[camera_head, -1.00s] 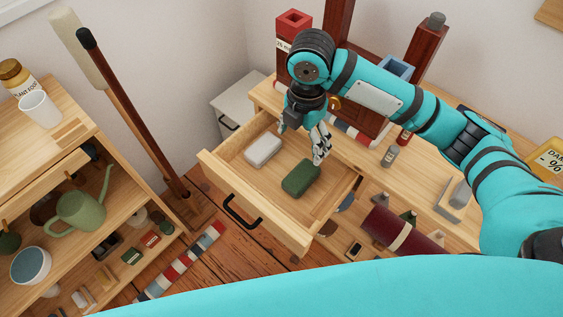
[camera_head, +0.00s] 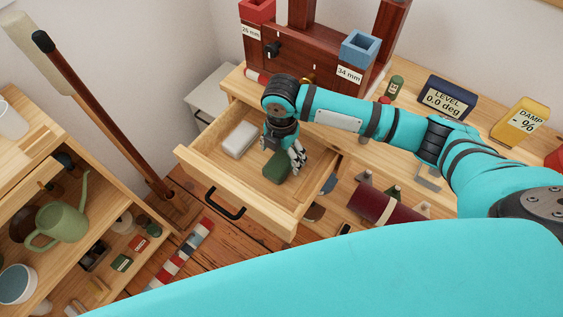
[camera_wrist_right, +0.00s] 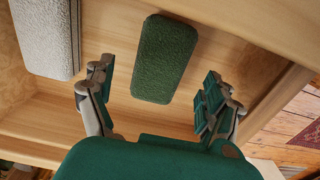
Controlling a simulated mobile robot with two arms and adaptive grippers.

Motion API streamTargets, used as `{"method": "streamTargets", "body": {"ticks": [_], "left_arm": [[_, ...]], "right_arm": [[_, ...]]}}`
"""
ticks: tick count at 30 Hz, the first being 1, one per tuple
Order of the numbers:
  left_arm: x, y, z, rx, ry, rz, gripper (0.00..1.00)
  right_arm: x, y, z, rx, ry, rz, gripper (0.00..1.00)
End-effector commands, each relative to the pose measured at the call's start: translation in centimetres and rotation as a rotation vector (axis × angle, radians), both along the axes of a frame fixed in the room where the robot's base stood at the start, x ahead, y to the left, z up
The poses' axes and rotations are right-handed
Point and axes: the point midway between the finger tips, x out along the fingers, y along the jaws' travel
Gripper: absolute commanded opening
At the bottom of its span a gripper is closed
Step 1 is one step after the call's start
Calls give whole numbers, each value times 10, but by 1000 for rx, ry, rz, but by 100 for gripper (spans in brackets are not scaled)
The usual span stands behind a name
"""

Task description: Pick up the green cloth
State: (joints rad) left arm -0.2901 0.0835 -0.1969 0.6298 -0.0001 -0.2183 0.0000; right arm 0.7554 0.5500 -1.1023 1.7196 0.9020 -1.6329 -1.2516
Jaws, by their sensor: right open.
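The green cloth (camera_head: 277,168), a folded pad with rounded corners, lies in the open drawer (camera_head: 247,181). In the right wrist view the green cloth (camera_wrist_right: 165,60) lies ahead of the fingertips, between the lines of the two fingers. My right gripper (camera_head: 287,152) reaches down into the drawer and partly covers the cloth in the head view. In the right wrist view my right gripper (camera_wrist_right: 160,95) is open and empty, its fingers spread wider than the cloth. My left gripper is not in view.
A white cloth (camera_head: 239,140) lies left of the green one in the drawer; it also shows in the right wrist view (camera_wrist_right: 45,38). Drawer walls stand close around.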

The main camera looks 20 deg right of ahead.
Motion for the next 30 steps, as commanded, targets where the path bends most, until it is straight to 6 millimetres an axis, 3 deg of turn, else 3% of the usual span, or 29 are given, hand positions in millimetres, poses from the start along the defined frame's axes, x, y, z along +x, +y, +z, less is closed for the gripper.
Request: {"method": "streamTargets", "body": {"ticks": [6, 15, 30], "left_arm": [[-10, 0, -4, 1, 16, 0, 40], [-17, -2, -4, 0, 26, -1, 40], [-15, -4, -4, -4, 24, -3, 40]], "right_arm": [[2, -3, -31, -1, 2, 0, 87], [2, -3, -35, 0, 0, 1, 87], [3, -3, -34, 0, 0, 1, 25]]}}
